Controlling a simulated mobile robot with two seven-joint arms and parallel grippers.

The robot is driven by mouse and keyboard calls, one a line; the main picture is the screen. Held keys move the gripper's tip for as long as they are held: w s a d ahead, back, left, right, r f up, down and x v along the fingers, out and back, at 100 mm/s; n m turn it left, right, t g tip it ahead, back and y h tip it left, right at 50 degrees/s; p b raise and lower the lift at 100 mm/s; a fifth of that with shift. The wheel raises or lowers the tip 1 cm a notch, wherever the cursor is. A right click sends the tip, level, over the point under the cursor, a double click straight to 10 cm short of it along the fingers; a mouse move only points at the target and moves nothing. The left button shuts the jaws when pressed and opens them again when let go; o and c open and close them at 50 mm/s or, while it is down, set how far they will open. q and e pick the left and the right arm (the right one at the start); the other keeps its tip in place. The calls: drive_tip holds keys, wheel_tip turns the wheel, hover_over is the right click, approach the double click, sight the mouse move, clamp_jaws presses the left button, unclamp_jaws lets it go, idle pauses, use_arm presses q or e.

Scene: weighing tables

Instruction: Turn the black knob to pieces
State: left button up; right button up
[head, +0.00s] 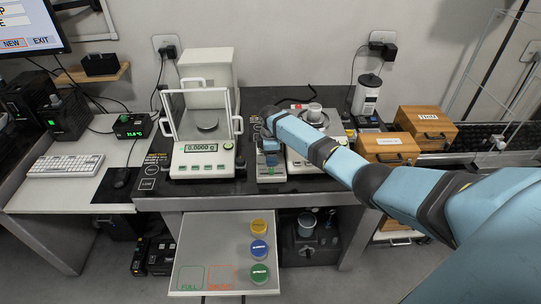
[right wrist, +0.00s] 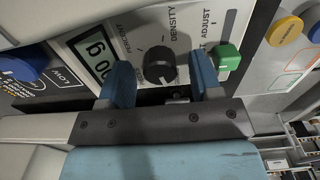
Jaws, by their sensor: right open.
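The black knob (right wrist: 158,68) shows in the right wrist view on a pale panel (right wrist: 190,25). PERCENT, DENSITY and ADJUST are printed around it; I cannot read the word pieces there. Which mark the knob points at is unclear. My right gripper (right wrist: 161,76) is open, with one blue finger on each side of the knob and gaps visible between fingers and knob. In the head view my right gripper (head: 270,140) is over the narrow panel unit between the two balances, and it hides the knob. My left gripper is not in view.
A grey display (right wrist: 94,58) and a green button (right wrist: 228,57) flank the knob. In the head view, a glass-shielded balance (head: 202,160) stands left. Wooden boxes (head: 388,148) stand right. A pull-out shelf (head: 205,250) below carries yellow, blue and green discs.

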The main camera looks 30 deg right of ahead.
drive_tip(key=shift+f, duration=0.15)
drive_tip(key=shift+c, duration=0.4)
drive_tip(key=c, duration=0.9)
drive_tip(key=shift+o, duration=0.2)
